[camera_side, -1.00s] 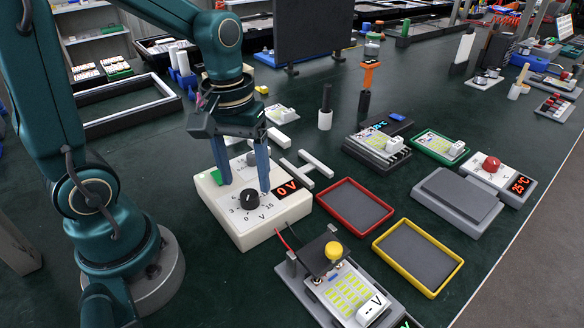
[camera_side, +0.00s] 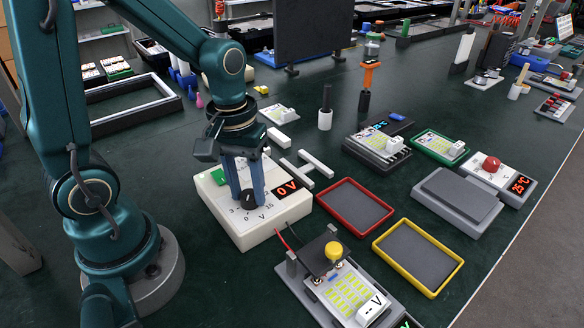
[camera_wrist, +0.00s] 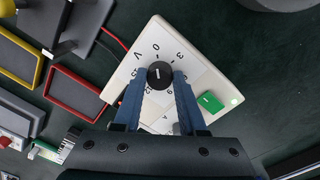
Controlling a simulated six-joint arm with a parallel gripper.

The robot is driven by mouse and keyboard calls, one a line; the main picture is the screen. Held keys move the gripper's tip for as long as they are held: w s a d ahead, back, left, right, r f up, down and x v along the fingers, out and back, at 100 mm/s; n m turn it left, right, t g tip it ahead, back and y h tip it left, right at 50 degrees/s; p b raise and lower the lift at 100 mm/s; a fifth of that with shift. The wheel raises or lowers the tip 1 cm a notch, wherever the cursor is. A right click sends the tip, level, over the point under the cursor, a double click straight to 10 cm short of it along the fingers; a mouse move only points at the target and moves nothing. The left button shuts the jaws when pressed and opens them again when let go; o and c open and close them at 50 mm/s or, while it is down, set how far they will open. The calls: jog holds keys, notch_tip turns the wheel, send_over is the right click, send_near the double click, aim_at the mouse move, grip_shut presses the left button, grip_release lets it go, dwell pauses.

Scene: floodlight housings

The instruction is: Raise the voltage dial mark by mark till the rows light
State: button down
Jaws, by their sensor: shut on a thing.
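The white power supply box (camera_side: 232,226) has a red display (camera_side: 287,189) reading 0 V. Its black voltage dial (camera_side: 248,198) sits on the top face among printed marks. In the wrist view the dial (camera_wrist: 160,75) has its white pointer line by the 0. My gripper (camera_side: 249,203) is down on the box and shut on the dial, one blue finger each side. The floodlight board (camera_side: 345,292) at the front carries rows of yellow-green strips that look unlit, and a yellow knob (camera_side: 333,250) stands beside them.
A green switch (camera_side: 218,177) is on the box, and red and dark leads (camera_side: 287,235) run from it to the floodlight stand. Red (camera_side: 354,207) and yellow (camera_side: 417,257) trays lie to the right. White T-shaped bars (camera_side: 305,167) lie just behind the box.

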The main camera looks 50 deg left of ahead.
aim_at(247, 193)
jog(key=shift+m, duration=0.3)
jog(key=m, duration=1)
jog(key=shift+a+g, duration=0.1)
jog(key=shift+g, duration=0.2)
dwell(0.4)
jog(key=shift+c, duration=2.3)
grip_release()
jog(key=shift+w+a+r, duration=0.1)
jog(key=shift+a+r, duration=0.05)
jog(key=shift+r, duration=2.45)
